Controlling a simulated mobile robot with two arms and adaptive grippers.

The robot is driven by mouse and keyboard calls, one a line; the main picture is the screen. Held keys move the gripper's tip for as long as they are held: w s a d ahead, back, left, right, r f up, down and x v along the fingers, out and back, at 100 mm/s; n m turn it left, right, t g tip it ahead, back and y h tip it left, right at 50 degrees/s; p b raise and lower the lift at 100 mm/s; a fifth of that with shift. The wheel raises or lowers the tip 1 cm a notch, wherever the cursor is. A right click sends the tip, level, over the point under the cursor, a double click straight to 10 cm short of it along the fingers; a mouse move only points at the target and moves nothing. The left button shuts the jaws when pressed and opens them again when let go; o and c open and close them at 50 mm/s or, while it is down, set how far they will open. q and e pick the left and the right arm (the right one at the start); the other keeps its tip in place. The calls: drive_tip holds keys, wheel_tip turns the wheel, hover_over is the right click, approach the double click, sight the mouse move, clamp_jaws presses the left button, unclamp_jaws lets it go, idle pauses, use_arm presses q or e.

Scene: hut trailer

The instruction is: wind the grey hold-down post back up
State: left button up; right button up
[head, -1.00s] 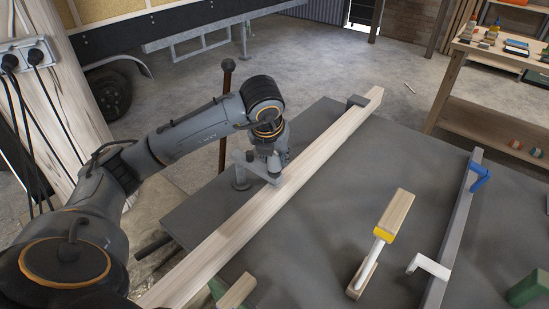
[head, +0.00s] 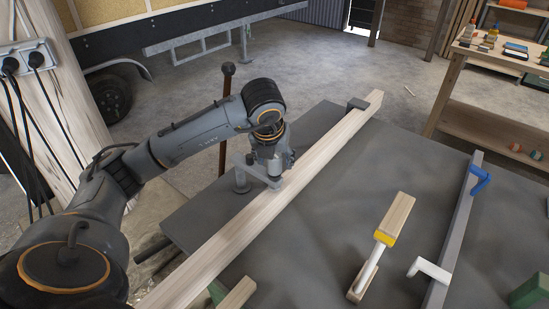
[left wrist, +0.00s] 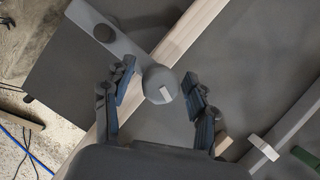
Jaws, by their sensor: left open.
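The grey hold-down post (head: 241,180) stands on the dark table at the left side of a long pale beam. Its flat arm reaches over the beam; in the left wrist view this arm (left wrist: 122,43) ends in a round grey knob (left wrist: 158,86) with a pale mark on top. My left gripper (left wrist: 159,74) is open, with a finger on each side of the knob. In the head view the gripper (head: 274,170) points down over the arm's end and partly hides it. I cannot tell whether the fingers touch the knob. My right gripper is not in view.
The long beam (head: 230,231) lies diagonally across the dark table (head: 330,205). A yellow-banded wooden piece (head: 384,238) and a grey rail (head: 455,224) with white and blue handles lie to the right. A dark upright rod (head: 226,110) stands behind the table.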

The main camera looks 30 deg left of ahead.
use_arm(q)
drive_tip(key=v, duration=1.2)
